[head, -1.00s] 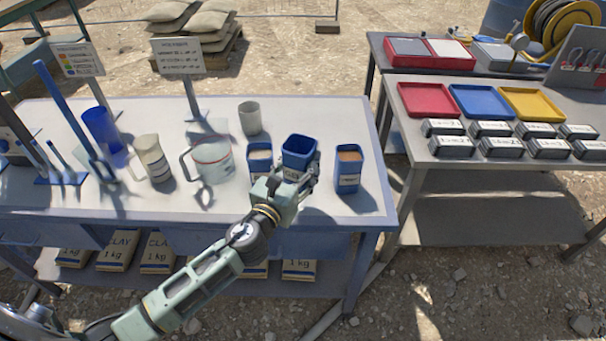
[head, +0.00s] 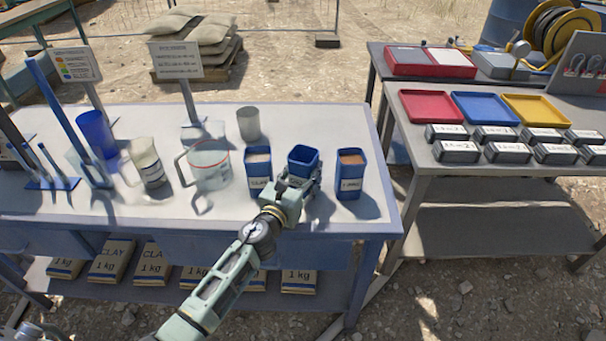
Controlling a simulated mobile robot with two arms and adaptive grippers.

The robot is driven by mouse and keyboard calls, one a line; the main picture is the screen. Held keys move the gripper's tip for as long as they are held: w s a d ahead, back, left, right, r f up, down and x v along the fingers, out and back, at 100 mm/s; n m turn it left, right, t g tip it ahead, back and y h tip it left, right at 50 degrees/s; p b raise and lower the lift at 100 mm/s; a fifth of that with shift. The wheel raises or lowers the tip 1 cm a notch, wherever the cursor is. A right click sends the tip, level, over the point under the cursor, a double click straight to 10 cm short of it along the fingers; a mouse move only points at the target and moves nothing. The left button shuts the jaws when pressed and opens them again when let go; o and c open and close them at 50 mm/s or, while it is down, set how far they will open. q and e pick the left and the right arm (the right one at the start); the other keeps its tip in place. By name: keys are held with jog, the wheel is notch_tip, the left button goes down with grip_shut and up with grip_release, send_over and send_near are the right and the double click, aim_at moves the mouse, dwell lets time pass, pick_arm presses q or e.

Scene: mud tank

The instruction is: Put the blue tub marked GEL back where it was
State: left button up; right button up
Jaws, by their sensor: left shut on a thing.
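My left gripper (head: 296,184) is shut on a blue tub (head: 304,155) from the front. The tub is upright and looks empty; its label is hidden behind the gripper. It is in the gap between a blue tub marked CLAY (head: 258,177) on its left and another filled blue tub (head: 349,182) on its right, whose label I cannot read. All are near the right end of the white table (head: 345,122). I cannot tell whether the held tub's base touches the table. My right gripper is not in view.
Left of the tubs stand a clear jug (head: 209,163), a grey cup (head: 249,123), a beaker (head: 148,162) and a sign (head: 176,62). A second table at right holds coloured trays (head: 433,107) and several labelled boxes. The white table's front right corner is bare.

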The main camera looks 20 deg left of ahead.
pick_arm(q)
jog(key=o, duration=1.1)
jog(key=shift+f, duration=0.15)
jog(key=shift+c, duration=0.2)
jog(key=o, duration=0.5)
jog(key=shift+c, duration=0.2)
jog(key=shift+r, duration=0.25)
jog(key=s, duration=0.3)
jog(key=s+a, duration=0.1)
jog(key=s, duration=0.6)
jog(key=shift+s+a+f, duration=0.15)
jog(key=shift+s, duration=0.15)
jog(key=shift+s+a, duration=0.1)
jog(key=shift+s, duration=0.6)
